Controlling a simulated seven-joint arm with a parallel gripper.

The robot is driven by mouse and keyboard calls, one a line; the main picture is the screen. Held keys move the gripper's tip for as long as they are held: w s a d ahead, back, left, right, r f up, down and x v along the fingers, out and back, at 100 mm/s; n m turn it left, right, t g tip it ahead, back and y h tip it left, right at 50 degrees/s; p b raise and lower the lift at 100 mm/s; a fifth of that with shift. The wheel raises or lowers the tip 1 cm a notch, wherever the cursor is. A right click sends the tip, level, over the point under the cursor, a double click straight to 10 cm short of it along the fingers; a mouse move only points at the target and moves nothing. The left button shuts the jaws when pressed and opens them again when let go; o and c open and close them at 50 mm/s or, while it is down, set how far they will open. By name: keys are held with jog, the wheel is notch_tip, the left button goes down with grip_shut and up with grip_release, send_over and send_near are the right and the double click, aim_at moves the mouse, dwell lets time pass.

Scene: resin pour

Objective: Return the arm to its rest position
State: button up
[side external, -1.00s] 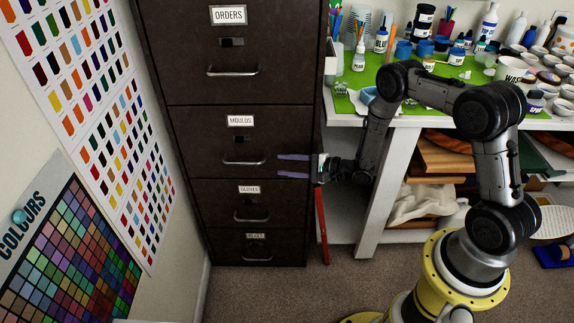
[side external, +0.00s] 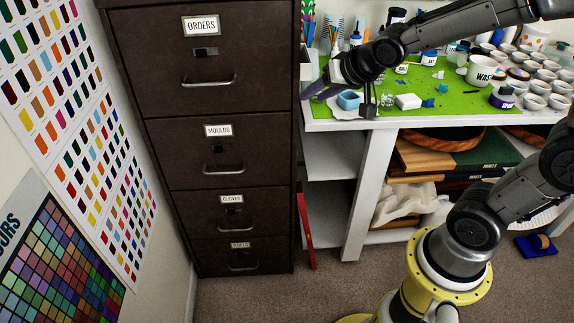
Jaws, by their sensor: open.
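My gripper (side external: 318,88) is open and empty. It is up at table height, near the left front corner of the white worktable (side external: 335,124), with its purple fingers pointing left towards the filing cabinet (side external: 225,148). I cannot tell the exact gap between the fingers and the cabinet. My arm reaches across above the table and out of the picture at the upper right. The cabinet's drawers, labelled ORDERS, MOULDS, GLOVES and one less legible, are all shut.
A green mat (side external: 462,102) on the table carries a blue mould (side external: 349,99), a white block (side external: 408,102), a WAS-labelled cup (side external: 481,70) and several small cups. Boards and white cloth (side external: 408,203) fill the shelf below. The carpet (side external: 300,290) before the cabinet is clear.

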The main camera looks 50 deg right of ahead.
jog(key=s+a+n+g, duration=0.1)
jog(key=s+a+n, duration=0.1)
jog(key=s, duration=0.9)
jog(key=s+a+n+g+y, duration=0.1)
jog(key=s+n, duration=0.3)
jog(key=s, duration=0.7)
jog(key=shift+a+r+n+g, duration=0.3)
jog(key=shift+a+r+g, duration=0.25)
jog(key=shift+a, duration=0.35)
